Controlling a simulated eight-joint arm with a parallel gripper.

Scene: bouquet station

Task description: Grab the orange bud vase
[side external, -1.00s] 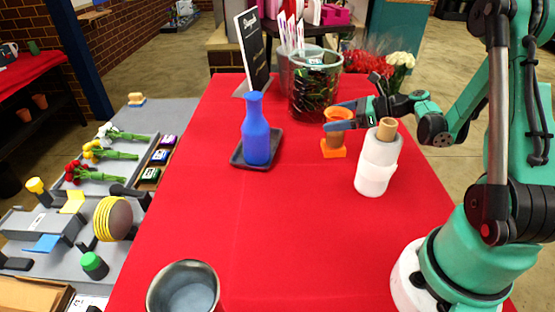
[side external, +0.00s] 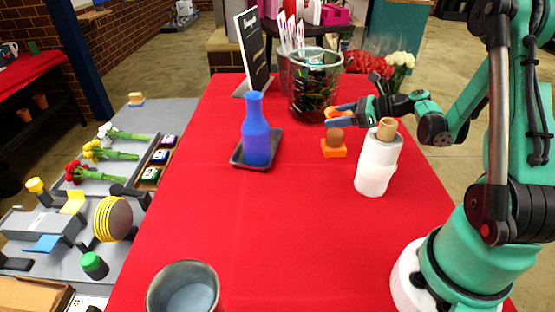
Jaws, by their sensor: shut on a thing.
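The orange bud vase (side external: 334,150) stands upright on the red tablecloth, right of the blue vase. Its square orange base and a rounded brownish-orange middle (side external: 335,135) show below my gripper. My gripper (side external: 339,115) reaches in from the right and is shut on the vase's upper part. Orange shows above and below the fingers, which hide part of the neck and rim. The base seems to rest on the cloth.
A white roll on a wooden core (side external: 377,165) stands close in front of my wrist. A blue vase (side external: 256,138) stands on a dark tray (side external: 238,161). A bucket (side external: 314,90) of greenery is behind. A metal cup (side external: 184,290) is at the front. The middle cloth is clear.

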